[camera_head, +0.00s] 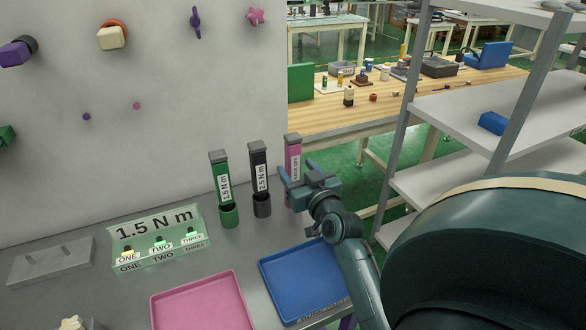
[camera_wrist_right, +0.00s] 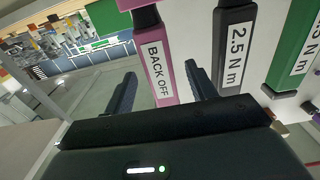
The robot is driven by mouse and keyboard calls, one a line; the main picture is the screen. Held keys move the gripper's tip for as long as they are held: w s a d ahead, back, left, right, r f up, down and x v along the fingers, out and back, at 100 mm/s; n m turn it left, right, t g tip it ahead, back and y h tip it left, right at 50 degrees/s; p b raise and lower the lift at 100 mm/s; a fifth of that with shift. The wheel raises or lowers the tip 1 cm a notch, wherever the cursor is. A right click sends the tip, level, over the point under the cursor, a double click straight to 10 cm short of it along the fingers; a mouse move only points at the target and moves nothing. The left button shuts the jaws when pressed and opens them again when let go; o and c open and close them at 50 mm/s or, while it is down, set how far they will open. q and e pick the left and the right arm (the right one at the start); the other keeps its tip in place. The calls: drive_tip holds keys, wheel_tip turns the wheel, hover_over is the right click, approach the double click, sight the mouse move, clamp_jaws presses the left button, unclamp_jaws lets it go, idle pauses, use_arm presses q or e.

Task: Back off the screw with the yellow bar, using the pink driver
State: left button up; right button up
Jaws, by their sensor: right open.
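The pink driver (camera_head: 293,152) stands upright in its holder at the right end of a row of three, and its label reads BACK OFF in the right wrist view (camera_wrist_right: 157,62). My right gripper (camera_head: 298,176) is open at the pink driver. In the wrist view its two fingers (camera_wrist_right: 160,72) lie on either side of the pink shaft, with gaps visible. A clear green block (camera_head: 160,258) marked 1.5 N m carries three screws labelled ONE, TWO and THREE. The screw with the yellow bar (camera_head: 127,252) is at ONE. My left gripper is out of view.
A black 2.5 N m driver (camera_head: 259,168) and a green 1.5 N m driver (camera_head: 219,178) stand left of the pink one. A pink tray (camera_head: 203,305) and a blue tray (camera_head: 305,280) lie in front. A grey shelf rack (camera_head: 475,110) stands to the right.

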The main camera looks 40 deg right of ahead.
sight(296, 167)
drive_tip(key=shift+b+x, duration=0.3)
drive_tip(key=shift+x, duration=1.25)
clamp_jaws()
